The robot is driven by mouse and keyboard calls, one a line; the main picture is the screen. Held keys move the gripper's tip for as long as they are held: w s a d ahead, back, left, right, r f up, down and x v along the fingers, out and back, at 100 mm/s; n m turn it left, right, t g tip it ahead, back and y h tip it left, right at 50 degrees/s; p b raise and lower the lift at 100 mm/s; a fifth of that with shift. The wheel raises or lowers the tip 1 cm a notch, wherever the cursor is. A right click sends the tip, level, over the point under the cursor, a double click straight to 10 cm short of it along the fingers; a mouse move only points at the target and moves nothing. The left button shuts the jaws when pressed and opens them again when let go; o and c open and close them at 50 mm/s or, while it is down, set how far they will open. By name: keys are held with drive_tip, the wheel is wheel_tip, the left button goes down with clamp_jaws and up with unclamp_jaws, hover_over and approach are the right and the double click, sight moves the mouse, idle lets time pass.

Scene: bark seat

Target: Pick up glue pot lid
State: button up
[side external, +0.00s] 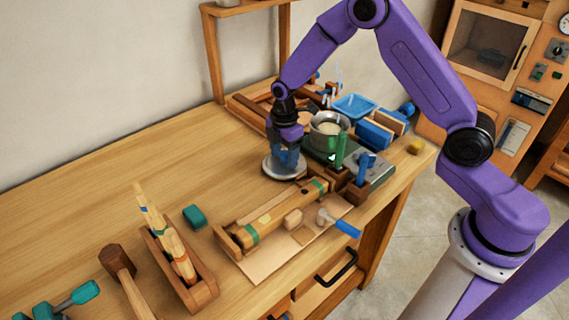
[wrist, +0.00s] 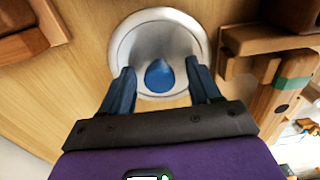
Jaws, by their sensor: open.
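The glue pot lid (wrist: 158,38) is a round silver metal disc with a blue knob (wrist: 159,76) at its middle. It lies flat on the wooden bench, and it also shows in the side external view (side external: 284,168) under my gripper (side external: 286,160). In the wrist view my gripper (wrist: 160,82) is open, with one blue finger on each side of the knob. I cannot tell whether the fingers touch the lid. The glue pot (side external: 329,128), a metal pot with pale contents, stands uncovered just behind and right of my gripper.
A wooden clamp frame (side external: 275,213) lies close in front of the lid. Green and blue handled tools (side external: 340,148) stand to its right, and a blue tray (side external: 355,107) is behind. A teal block (side external: 195,216) lies left. The bench left of the lid is clear.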

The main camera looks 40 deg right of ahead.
sight(284, 153)
drive_tip(key=c, duration=1.1)
drive_tip(key=shift+r, duration=0.1)
wheel_tip(284, 153, up, 10)
